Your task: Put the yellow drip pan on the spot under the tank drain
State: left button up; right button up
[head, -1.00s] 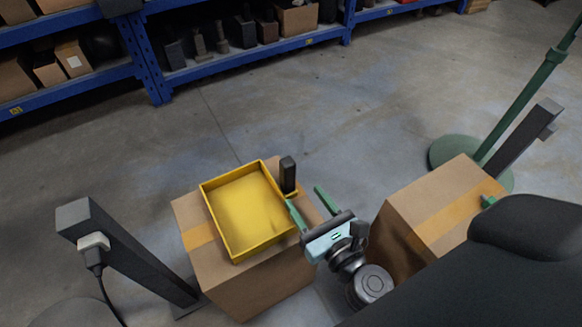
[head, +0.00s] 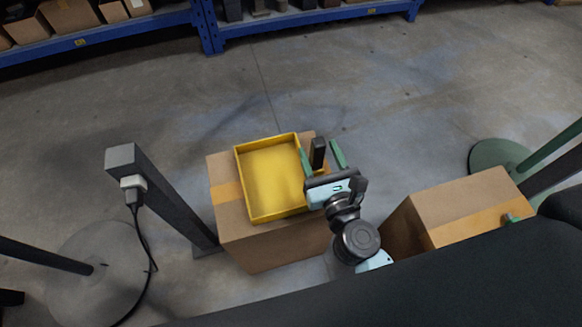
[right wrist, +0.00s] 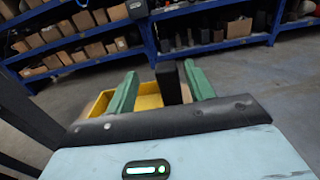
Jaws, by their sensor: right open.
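The yellow drip pan (head: 270,178) is a shallow rectangular tray, seemingly empty, lying on top of a cardboard box (head: 236,228). A black upright block (head: 318,152) stands at the pan's right edge; I cannot tell whether it is fixed to the pan. My right gripper (head: 322,152) is open, its green fingers on either side of this block. The right wrist view also shows the block (right wrist: 168,82) between the spread fingers, with part of the pan (right wrist: 100,103) behind the left finger. My left gripper, the tank drain and the spot under it are not in view.
A second cardboard box (head: 460,207) stands to the right. A dark post (head: 165,195) with a plug and cable stands left of the pan's box. A green stand base (head: 497,155) is at the right. Blue shelving (head: 205,28) lines the back; the floor before it is clear.

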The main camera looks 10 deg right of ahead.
aim_at(317, 137)
jog(key=w, duration=0.5)
jog(key=shift+d+r+p, duration=0.1)
jog(key=shift+d+p, duration=0.2)
grip_shut()
